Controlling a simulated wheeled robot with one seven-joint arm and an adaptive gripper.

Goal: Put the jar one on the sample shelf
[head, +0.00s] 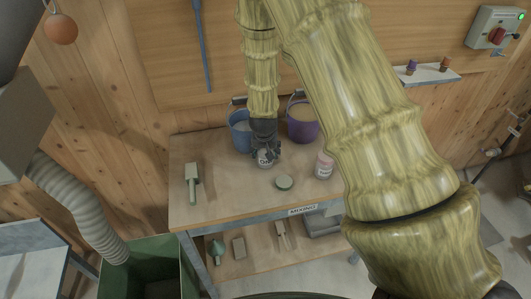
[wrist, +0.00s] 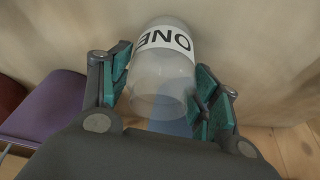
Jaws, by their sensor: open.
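The jar one (wrist: 163,75) is a clear jar with a white label reading ONE, upside down in the wrist view. It lies between the two fingers of my gripper (wrist: 160,92), which are open, one on each side. I cannot tell whether either finger touches it. In the head view my gripper (head: 265,148) points down over the workbench, and part of the jar (head: 265,161) shows beneath it. A small pale wall shelf (head: 428,75), which may be the sample shelf, is at the upper right, with two small dark-topped containers on it.
My arm crosses in front of the bench's right side. A red-knobbed switch box (head: 493,30) is at upper right.

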